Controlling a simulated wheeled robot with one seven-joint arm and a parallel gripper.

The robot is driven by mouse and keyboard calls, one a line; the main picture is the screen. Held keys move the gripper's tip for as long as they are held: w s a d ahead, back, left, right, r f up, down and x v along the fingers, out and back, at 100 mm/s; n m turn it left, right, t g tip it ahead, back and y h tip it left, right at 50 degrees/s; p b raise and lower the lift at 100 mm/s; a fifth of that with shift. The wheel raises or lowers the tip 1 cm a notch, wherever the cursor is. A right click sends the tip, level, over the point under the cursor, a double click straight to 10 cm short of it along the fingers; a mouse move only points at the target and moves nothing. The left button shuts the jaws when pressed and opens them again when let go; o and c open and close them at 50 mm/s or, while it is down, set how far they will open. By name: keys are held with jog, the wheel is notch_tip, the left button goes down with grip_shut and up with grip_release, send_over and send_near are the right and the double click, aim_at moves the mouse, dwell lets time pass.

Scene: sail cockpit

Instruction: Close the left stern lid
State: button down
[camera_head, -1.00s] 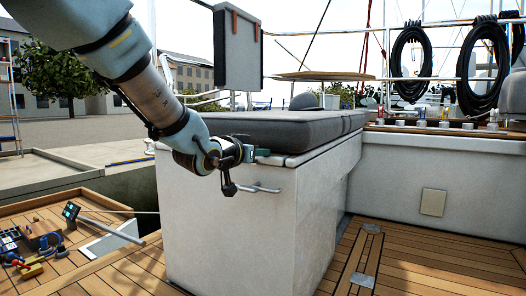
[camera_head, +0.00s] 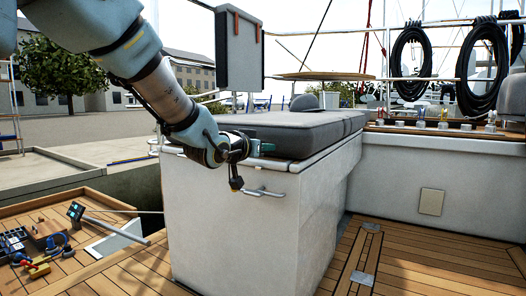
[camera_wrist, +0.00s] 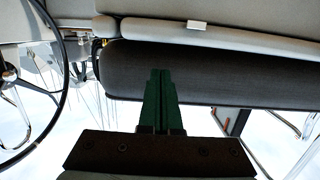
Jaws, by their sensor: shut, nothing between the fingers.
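A grey cushioned lid (camera_head: 300,127) lies about level on a white locker (camera_head: 235,220) in the head view. It looks like the stern lid of the task, but no label shows. I cannot tell whether a narrow gap remains under its near left corner, because my arm covers part of it. My gripper (camera_head: 266,148) has its green fingers together, empty, at the cushion's near left edge. In the wrist view, the shut fingers (camera_wrist: 161,75) point toward the dark cushion side (camera_wrist: 205,72); contact is unclear.
A metal handle (camera_head: 264,192) sticks out from the locker front below my gripper. An upright panel (camera_head: 237,52) stands behind the cushion. Tools (camera_head: 45,250) lie on the deck at left. The wooden deck (camera_head: 430,260) at right is clear. A steering wheel (camera_wrist: 62,85) shows in the wrist view.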

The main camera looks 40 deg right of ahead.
jog(key=s+a+f+p, duration=0.2)
jog(key=a, duration=0.7)
jog(key=shift+s+f, duration=0.15)
jog(key=shift+f, duration=0.1)
jog(key=shift+a, duration=0.1)
